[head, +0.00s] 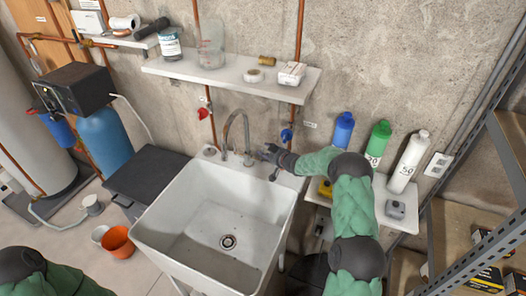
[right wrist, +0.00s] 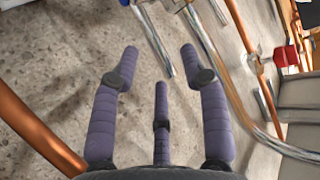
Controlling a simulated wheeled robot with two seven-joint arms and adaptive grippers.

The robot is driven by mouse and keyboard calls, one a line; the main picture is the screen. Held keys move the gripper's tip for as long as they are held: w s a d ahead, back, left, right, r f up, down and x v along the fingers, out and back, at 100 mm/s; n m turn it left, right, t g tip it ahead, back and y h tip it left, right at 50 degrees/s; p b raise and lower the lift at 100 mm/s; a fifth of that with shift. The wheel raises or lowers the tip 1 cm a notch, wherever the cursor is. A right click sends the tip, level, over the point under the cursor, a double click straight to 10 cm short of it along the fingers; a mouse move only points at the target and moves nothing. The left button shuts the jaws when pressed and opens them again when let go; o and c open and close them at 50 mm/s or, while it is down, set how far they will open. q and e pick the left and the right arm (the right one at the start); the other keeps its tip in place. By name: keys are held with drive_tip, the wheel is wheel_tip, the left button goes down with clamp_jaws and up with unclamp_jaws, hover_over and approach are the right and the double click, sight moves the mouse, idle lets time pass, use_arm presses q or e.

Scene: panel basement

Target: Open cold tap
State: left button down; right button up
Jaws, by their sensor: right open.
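The white sink (head: 170,228) has a curved chrome spout (head: 245,130) at its back edge. A small tap handle (head: 209,150) stands left of the spout. My right gripper (head: 268,153) is just right of the spout, over the sink's back right corner, and hides what lies behind it. In the right wrist view my right gripper (right wrist: 160,68) is open with nothing between its fingers. A chrome part (right wrist: 155,40) shows close to the fingertips; I cannot tell whether they touch. A blue valve (head: 286,135) sits on the copper pipe behind my gripper. My left gripper is out of view.
A red valve (head: 203,113) is on the left pipe. A wall shelf (head: 230,77) runs above the sink. A low shelf at right holds blue (head: 343,130), green (head: 377,143) and white (head: 408,160) bottles. A metal rack (head: 470,150) stands at far right. The basin is empty.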

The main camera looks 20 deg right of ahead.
drive_tip(key=shift+x, duration=1.55)
clamp_jaws()
